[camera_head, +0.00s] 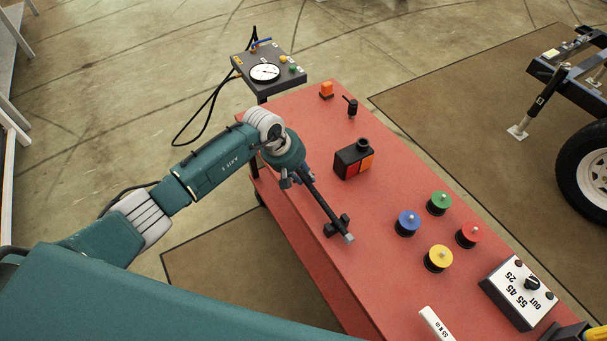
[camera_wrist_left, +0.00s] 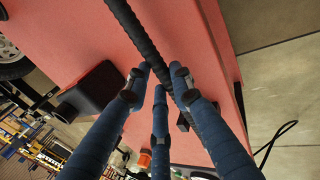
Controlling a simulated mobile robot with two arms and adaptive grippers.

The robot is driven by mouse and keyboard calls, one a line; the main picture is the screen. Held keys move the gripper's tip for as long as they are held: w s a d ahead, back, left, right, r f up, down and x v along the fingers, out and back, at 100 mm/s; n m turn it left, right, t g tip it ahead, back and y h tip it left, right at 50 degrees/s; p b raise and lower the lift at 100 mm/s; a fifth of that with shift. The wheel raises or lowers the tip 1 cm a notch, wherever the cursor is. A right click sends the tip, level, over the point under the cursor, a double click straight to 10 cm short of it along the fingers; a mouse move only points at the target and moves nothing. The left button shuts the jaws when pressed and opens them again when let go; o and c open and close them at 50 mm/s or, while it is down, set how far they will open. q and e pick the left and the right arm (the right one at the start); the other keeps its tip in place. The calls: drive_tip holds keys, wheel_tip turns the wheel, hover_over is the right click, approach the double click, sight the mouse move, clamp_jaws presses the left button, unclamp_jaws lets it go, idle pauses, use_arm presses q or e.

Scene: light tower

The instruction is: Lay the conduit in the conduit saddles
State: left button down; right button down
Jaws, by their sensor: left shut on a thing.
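The conduit (camera_head: 322,206) is a thin black ribbed rod with a pale end. My left gripper (camera_head: 292,180) is shut on it near its upper end in the head view. The conduit also shows in the left wrist view (camera_wrist_left: 138,33), running between the blue fingers of my left gripper (camera_wrist_left: 162,78). A black conduit saddle (camera_head: 332,229) is by the conduit's pale end; I cannot tell whether the conduit rests in it. A small black block, perhaps another saddle, shows beside the conduit in the left wrist view (camera_wrist_left: 183,123).
The red bench top (camera_head: 385,290) carries a black box with orange and red faces (camera_head: 354,159), several coloured spools (camera_head: 438,258) and a switch box (camera_head: 521,291). A gauge stand (camera_head: 266,73) is at the far end. The bench's left edge lies close to the conduit.

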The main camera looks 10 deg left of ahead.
use_arm(q)
drive_tip(key=c, duration=1.5)
unclamp_jaws()
drive_tip(key=shift+r+p, duration=0.45)
drive_tip(key=shift+p, duration=0.2)
drive_tip(key=shift+r+p, duration=0.5)
drive_tip(key=shift+p, duration=0.1)
drive_tip(key=b+v, duration=0.1)
drive_tip(key=v, duration=1)
drive_tip(key=shift+s+a+r+b, duration=0.1)
drive_tip(key=shift+s+b, duration=0.05)
drive_tip(key=shift+b, duration=0.15)
